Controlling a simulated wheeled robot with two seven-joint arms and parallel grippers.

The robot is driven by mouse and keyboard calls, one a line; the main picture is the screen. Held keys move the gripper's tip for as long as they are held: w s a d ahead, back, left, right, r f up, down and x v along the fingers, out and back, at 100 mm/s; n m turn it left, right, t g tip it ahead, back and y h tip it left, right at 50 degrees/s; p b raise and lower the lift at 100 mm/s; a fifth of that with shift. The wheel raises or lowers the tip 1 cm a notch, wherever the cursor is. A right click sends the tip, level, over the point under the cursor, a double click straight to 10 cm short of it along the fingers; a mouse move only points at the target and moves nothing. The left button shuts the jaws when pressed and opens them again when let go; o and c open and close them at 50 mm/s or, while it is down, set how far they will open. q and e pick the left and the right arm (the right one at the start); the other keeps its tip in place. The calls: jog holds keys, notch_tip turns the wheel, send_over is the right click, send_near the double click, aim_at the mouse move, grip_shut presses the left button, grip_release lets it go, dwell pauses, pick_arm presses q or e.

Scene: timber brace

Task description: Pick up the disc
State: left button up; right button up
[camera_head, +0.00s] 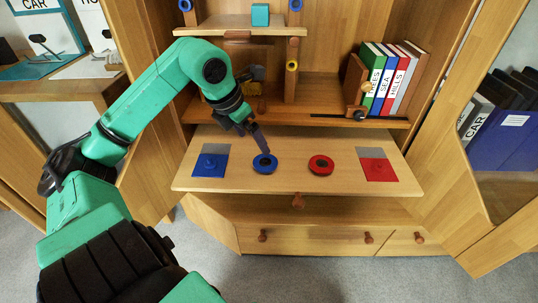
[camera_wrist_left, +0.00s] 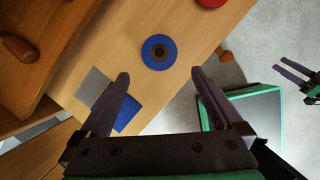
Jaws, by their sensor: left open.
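A blue disc (camera_head: 265,169) with a dark centre lies flat on the pull-out wooden board (camera_head: 293,184). A red disc (camera_head: 321,170) lies to its right. My left gripper (camera_head: 262,146) is just above the blue disc, fingers pointing down. In the left wrist view my left gripper (camera_wrist_left: 160,73) is open and empty, and the blue disc (camera_wrist_left: 148,52) shows beyond and between its fingertips, apart from both. My right gripper (camera_wrist_left: 292,74) shows small at the right edge of that view, its fingers apart with nothing seen between them.
Behind stand shelf posts (camera_head: 291,85) and a row of books (camera_head: 385,80). The board's front middle is clear.

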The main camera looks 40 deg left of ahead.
aim_at(265, 161)
pick_arm(q)
jog(key=b+x, duration=0.1)
jog(key=x, duration=0.9)
jog(key=shift+a+f+b, duration=0.1)
jog(key=shift+a+b, duration=0.05)
jog(key=shift+b, duration=0.15)
jog(key=c, duration=1.1)
pick_arm(e)
jog(key=shift+s+a+f+m+t+y, duration=0.1)
jog(key=shift+a+f+m+t+y, duration=0.15)
jog(key=shift+a+t, duration=0.35)
jog(key=shift+a+f+m+t+y, duration=0.15)
jog(key=shift+a+f+t+y, duration=0.15)
jog(key=shift+a+t, duration=0.3)
